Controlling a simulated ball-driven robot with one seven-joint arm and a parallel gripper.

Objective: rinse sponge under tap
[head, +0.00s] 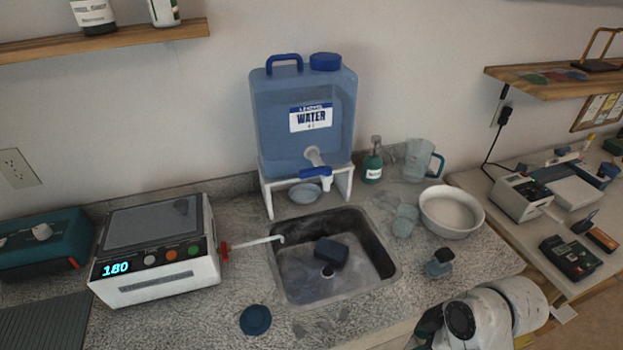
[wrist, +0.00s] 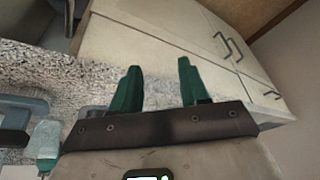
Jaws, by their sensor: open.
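A dark blue block that looks like the sponge (head: 331,252) lies in the metal sink basin (head: 382,262), near its drain. A blue water container (head: 268,115) stands on a white stand behind the sink; its white-and-blue tap (head: 318,173) points down over a small grey bowl. A thin white spout (head: 258,242) with a red handle reaches over the sink's left rim. My gripper (wrist: 158,88) is open and empty in the wrist view, its two green fingers apart in front of the counter edge and cabinet fronts. In the head view my arm is at lower right, away from the sponge.
A white appliance reading 180 (head: 155,252) stands left of the sink. Right of it are a white bowl (head: 452,211), a clear jug (head: 417,160), a green soap bottle (head: 372,168) and a small blue-grey object (head: 438,263). A dark blue round lid (head: 255,320) lies in front.

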